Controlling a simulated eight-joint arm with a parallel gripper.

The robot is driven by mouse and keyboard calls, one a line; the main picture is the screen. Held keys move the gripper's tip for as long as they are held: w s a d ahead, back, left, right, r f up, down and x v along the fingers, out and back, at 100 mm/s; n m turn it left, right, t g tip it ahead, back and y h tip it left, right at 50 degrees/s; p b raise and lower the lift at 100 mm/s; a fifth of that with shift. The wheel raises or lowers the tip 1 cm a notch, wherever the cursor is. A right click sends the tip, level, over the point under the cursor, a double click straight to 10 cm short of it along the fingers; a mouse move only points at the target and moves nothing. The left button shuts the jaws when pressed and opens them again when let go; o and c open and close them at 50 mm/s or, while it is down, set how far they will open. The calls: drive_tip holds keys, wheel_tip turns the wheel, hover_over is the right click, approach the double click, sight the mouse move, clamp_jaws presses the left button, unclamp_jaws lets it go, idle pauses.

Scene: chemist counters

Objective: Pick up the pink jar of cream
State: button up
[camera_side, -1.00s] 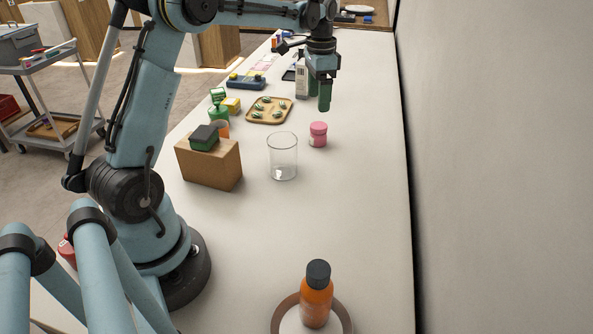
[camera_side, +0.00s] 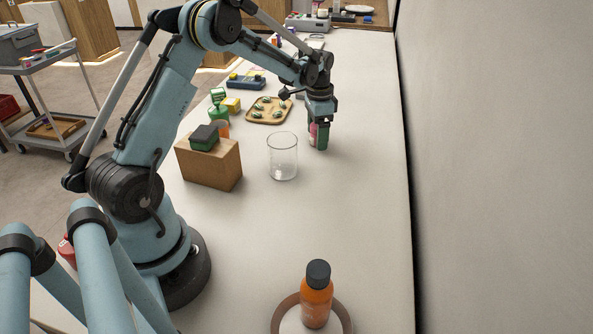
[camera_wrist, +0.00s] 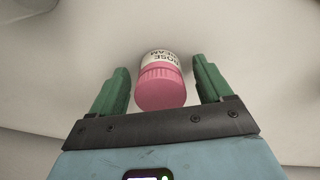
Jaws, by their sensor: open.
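The pink jar of cream (camera_wrist: 160,86) stands on the counter, with a pink lid and a white label reading "ROSE CREAM". In the wrist view it is between the two green fingers of my gripper (camera_wrist: 160,88), with a gap on each side. In the side view my gripper (camera_side: 319,136) is down at the jar's height. There, the jar (camera_side: 312,133) is mostly hidden behind a finger, with only a pink strip showing. My gripper is open and holds nothing.
A clear glass beaker (camera_side: 283,158) stands close to the left of the jar. A cardboard box (camera_side: 210,166) with a green sponge (camera_side: 204,138) is farther left. A wooden tray (camera_side: 251,117) lies behind. An orange bottle (camera_side: 317,295) stands near the front. The counter's right side is clear.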

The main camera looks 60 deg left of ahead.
drive_tip(key=c, duration=1.1)
drive_tip(key=shift+r, duration=0.15)
